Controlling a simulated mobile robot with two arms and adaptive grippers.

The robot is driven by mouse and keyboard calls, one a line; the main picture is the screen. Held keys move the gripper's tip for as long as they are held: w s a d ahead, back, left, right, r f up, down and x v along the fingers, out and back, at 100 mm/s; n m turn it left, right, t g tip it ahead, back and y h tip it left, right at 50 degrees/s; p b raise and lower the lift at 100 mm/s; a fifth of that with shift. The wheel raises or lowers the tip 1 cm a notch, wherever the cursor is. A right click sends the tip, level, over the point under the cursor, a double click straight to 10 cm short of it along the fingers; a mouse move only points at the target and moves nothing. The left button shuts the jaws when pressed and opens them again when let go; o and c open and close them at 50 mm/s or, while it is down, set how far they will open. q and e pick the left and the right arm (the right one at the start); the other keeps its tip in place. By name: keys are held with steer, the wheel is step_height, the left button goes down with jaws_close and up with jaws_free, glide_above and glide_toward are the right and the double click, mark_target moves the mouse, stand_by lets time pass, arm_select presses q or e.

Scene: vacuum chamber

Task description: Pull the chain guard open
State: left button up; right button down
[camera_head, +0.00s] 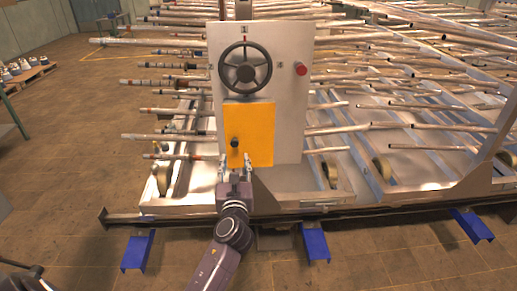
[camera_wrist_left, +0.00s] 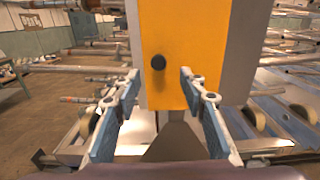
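The chain guard looks to be the yellow-orange panel (camera_head: 256,132) on the grey upright plate, below a black handwheel (camera_head: 245,68). A round black knob (camera_head: 235,143) sits on the panel's lower left. The panel lies flat against the plate. My left gripper (camera_head: 235,162) is open and empty, just below the knob in the head view. In the left wrist view, the open fingers (camera_wrist_left: 160,80) frame the knob (camera_wrist_left: 158,62) and the yellow panel (camera_wrist_left: 190,35) from the front. I cannot tell the exact gap to the knob. My right gripper is not in view.
The grey plate (camera_head: 290,110) carries a red button (camera_head: 300,68) at its upper right. Rows of metal rods (camera_head: 400,105) stick out on both sides. A low dark rail (camera_head: 170,218) and blue feet (camera_head: 315,243) lie at the front. The floor at left is open.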

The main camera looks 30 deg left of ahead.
mark_target(235, 144)
arm_select(q)
steer(key=x, duration=0.8)
steer(key=shift+a+p, duration=0.2)
steer(key=shift+p, duration=0.2)
jaws_close()
